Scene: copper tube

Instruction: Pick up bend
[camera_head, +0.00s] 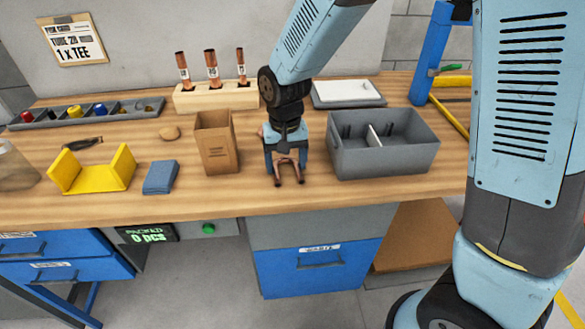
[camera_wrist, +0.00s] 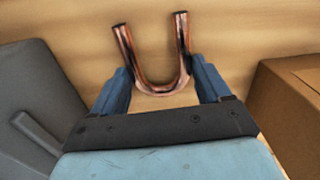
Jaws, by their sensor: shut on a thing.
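The bend is a U-shaped copper tube (camera_wrist: 157,83) with dark marks. In the wrist view it lies between the two blue fingers of my gripper (camera_wrist: 162,85), with its open ends pointing away from my palm. In the head view the bend (camera_head: 289,167) shows below my gripper (camera_head: 285,158), over the workbench between the cardboard box and the grey bin. My fingers are shut on the bend's two legs. I cannot tell whether the bend touches the bench top.
An open cardboard box (camera_head: 217,151) stands close left of my gripper. A divided grey bin (camera_head: 385,160) stands close right. Copper tubes stand in a wooden block (camera_head: 215,98) behind. A yellow bracket (camera_head: 93,184) and blue block (camera_head: 160,178) lie left. The bench (camera_head: 330,190) is clear in front.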

